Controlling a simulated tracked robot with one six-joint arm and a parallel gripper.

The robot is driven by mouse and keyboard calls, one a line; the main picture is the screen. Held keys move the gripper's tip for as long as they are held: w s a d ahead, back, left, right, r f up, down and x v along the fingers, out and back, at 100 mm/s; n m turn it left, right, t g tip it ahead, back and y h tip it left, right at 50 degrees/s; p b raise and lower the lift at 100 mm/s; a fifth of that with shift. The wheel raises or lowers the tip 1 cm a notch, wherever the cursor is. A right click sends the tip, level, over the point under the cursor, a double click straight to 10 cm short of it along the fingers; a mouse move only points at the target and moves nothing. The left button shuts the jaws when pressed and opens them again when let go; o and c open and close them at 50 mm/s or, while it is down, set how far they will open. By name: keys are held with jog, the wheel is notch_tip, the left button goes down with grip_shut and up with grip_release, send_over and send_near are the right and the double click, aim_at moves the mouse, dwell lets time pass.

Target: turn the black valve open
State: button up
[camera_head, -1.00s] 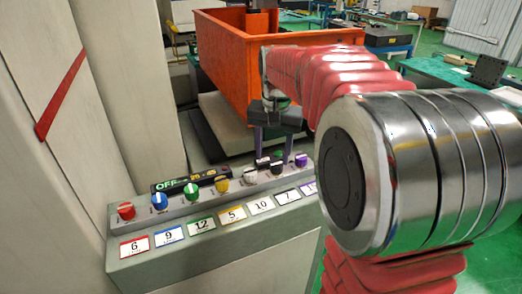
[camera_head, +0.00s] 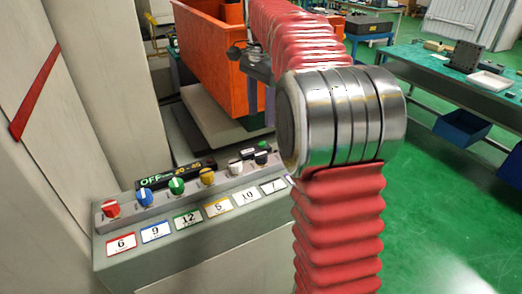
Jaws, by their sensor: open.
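The black valve (camera_head: 261,158) is a small knob near the right end of the visible row on the grey control panel (camera_head: 225,192), just left of my arm. Its exact turn angle is too small to tell. My gripper (camera_head: 262,108) is open and points down, above and beyond the black valve in the picture and apart from it. My metal wrist and red sleeved arm cover the panel's right end and partly hide the gripper's right side.
Red (camera_head: 111,209), blue (camera_head: 145,197), green (camera_head: 176,186), yellow (camera_head: 207,177) and white (camera_head: 235,166) knobs stand left of the black one. A dark "OFF" display (camera_head: 178,175) lies behind them. An orange bin (camera_head: 215,60) stands beyond.

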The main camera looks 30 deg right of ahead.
aim_at(261, 153)
jog(key=shift+f, duration=0.15)
notch_tip(261, 153, down, 14)
jog(key=shift+r, duration=0.2)
dwell(0.6)
jog(key=shift+c, duration=0.3)
jog(key=c, duration=1)
